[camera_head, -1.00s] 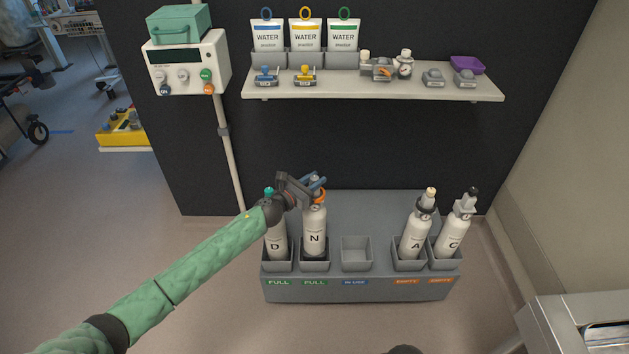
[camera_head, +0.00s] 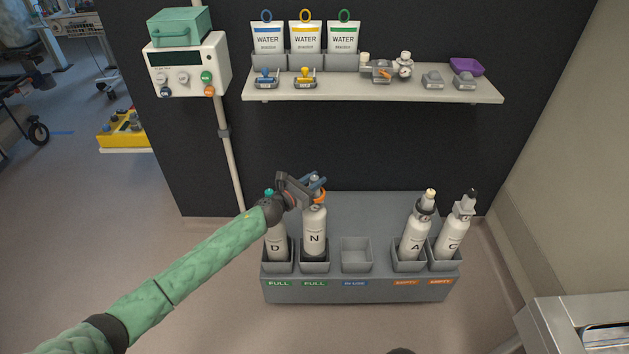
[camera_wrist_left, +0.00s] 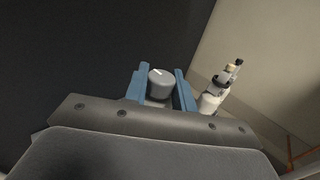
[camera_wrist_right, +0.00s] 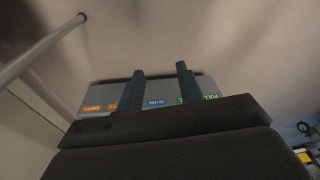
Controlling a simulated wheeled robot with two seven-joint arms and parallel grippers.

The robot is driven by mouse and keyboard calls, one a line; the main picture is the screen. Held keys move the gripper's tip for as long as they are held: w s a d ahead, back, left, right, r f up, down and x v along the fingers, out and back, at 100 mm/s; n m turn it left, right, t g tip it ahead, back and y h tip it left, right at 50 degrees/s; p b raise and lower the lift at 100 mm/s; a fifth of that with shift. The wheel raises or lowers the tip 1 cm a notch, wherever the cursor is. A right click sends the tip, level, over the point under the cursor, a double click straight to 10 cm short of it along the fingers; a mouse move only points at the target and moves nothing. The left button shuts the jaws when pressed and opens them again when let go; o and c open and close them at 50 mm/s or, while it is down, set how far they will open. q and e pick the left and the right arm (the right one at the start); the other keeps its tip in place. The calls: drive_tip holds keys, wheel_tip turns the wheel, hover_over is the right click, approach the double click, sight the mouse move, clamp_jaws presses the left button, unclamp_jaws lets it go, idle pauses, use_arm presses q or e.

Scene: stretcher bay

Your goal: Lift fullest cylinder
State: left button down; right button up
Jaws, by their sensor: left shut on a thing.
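Cylinder N (camera_head: 314,236) stands in the second tray slot from the left, over a green FULL label. My left gripper (camera_head: 316,184) is shut on its top. In the left wrist view, the blue fingers sit on either side of its grey cap (camera_wrist_left: 161,82). Cylinder D (camera_head: 277,241) stands in the leftmost slot, partly hidden by my left wrist. Cylinder A (camera_head: 414,238) and cylinder C (camera_head: 452,234) lean in the two right slots over orange EMPTY labels. My right gripper (camera_wrist_right: 160,85) is open and empty in the right wrist view.
The grey rack (camera_head: 362,290) has an empty middle slot (camera_head: 356,252) labelled IN USE. A shelf (camera_head: 375,88) above holds three water packs and small fittings. A pole with a monitor (camera_head: 188,64) stands at left. A metal-topped unit (camera_head: 580,325) is at lower right.

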use_arm(q)
drive_tip(key=shift+r, duration=0.35)
use_arm(e)
drive_tip(key=shift+a+f, duration=0.15)
drive_tip(key=shift+f, duration=0.25)
drive_tip(key=shift+w, duration=0.1)
use_arm(q)
drive_tip(key=shift+r, duration=0.15)
use_arm(e)
drive_tip(key=shift+w+f, duration=0.1)
drive_tip(key=shift+f, duration=0.5)
use_arm(q)
drive_tip(key=shift+r+p, duration=0.1)
drive_tip(key=shift+p, duration=0.2)
drive_tip(key=shift+r, duration=0.1)
use_arm(e)
drive_tip(key=shift+f, duration=0.65)
drive_tip(key=shift+f, duration=0.1)
